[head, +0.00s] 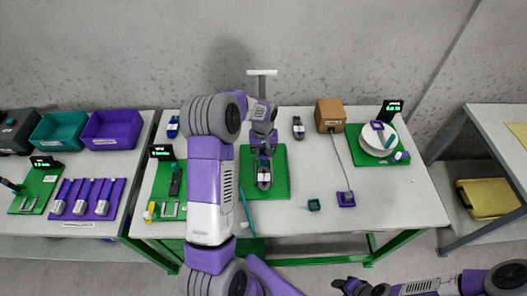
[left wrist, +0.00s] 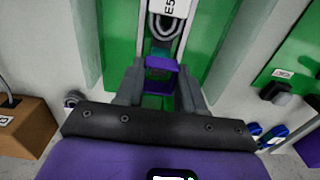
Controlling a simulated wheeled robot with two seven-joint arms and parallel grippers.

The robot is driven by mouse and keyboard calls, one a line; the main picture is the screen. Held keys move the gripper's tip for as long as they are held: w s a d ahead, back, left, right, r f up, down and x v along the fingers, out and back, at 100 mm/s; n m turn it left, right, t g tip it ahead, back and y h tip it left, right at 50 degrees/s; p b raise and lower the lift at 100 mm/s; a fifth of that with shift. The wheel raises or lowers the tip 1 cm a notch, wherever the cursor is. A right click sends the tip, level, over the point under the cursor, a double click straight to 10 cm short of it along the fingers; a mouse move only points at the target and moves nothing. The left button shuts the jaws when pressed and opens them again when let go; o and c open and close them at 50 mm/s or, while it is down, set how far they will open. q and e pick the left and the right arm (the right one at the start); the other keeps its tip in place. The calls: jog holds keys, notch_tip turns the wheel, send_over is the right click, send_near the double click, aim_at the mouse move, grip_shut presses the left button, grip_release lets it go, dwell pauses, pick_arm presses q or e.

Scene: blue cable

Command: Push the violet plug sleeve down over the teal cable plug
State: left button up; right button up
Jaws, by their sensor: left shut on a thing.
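My left gripper (head: 264,151) reaches down over the green mat (head: 277,187) in the middle of the table. In the left wrist view, its dark fingers (left wrist: 161,88) are shut on the violet plug sleeve (left wrist: 161,63). A bit of teal, the cable plug (left wrist: 159,50), shows just beyond the sleeve; most of it is hidden. I cannot tell how far the sleeve is over it. A grey looped cable end (left wrist: 164,27) lies beyond, by a white label. My right gripper (head: 350,286) is low at the bottom edge, away from the mat; its jaws are too small to read.
A brown box (head: 330,113) has a cable running to a violet square piece (head: 346,198). A small dark green block (head: 314,205) lies nearby. A white round dish (head: 377,138) stands on a green mat at right. Teal (head: 58,132) and violet (head: 112,130) bins stand left.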

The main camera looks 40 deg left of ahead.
aim_at(264, 158)
pick_arm(q)
jog(key=shift+f+b, duration=1.4)
jog(key=shift+f, duration=0.65)
dwell(0.7)
jog(key=o, duration=1.1)
jog(key=shift+r+p, duration=2.8)
jog(key=shift+r, duration=1.3)
jog(key=shift+f, duration=0.1)
